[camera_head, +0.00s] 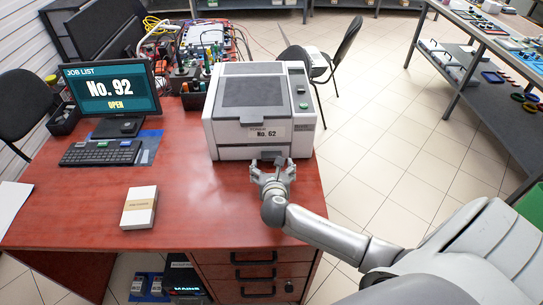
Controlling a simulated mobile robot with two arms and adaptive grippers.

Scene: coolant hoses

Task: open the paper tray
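The printer (262,100) is a light grey and white box with a dark top, standing on the red desk and labelled "No. 62". Its paper tray (235,153) is the low front section and looks closed, flush with the body. My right gripper (273,163) is at the lower front of the printer, its two fingers spread apart in front of the tray. A small dark part shows between the fingers; I cannot tell whether it is a handle or whether they touch the tray. My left gripper is not in view.
A monitor (110,89) reading "No. 92 OPEN", a keyboard (101,152) and a white box (140,207) are on the desk (200,215). A chair (342,50) stands behind right. The desk front is mostly clear.

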